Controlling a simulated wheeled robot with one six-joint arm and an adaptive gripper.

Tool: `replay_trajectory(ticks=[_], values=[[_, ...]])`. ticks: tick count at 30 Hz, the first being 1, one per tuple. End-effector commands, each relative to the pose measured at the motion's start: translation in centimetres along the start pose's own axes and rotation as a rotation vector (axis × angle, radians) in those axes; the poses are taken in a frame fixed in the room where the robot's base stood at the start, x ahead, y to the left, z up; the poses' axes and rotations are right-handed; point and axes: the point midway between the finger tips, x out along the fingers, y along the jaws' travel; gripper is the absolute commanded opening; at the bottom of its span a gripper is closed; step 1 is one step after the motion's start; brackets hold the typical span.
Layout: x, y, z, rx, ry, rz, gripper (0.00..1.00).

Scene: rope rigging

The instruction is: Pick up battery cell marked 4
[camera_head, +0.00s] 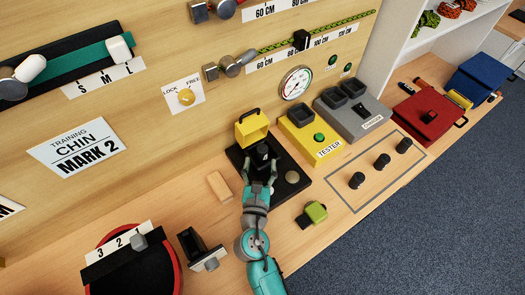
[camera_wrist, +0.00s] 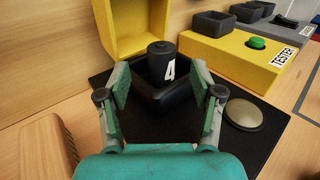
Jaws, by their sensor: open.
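The battery cell marked 4 (camera_wrist: 161,62) is a black upright cylinder with a white label. It stands in a black square socket (camera_wrist: 150,97) on a black base plate (camera_wrist: 243,143), in front of an open yellow cover (camera_wrist: 128,22). My gripper (camera_wrist: 158,92) is open, its green-padded fingers on either side of the socket and cell, with a gap visible on each side. In the head view my gripper (camera_head: 259,172) is at the black base plate (camera_head: 296,185), just in front of the yellow cover (camera_head: 252,127).
The yellow tester (camera_head: 312,137) with a green button and the grey charger (camera_head: 352,107) stand to the right. A round metal disc (camera_wrist: 242,114) and a wooden block (camera_wrist: 47,145) flank the gripper.

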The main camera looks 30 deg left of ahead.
Motion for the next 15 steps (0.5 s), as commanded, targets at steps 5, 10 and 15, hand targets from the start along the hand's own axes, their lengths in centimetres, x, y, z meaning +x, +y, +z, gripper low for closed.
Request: replay_trajectory(ticks=[5, 10, 15], values=[[1.2, -0.1, 0.1, 0.002, 0.000, -0.002, 0.66], [3.7, -0.2, 0.1, 0.001, -0.001, -0.002, 0.66], [5.3, -0.2, 0.1, 0.002, -0.001, -0.001, 0.66]])
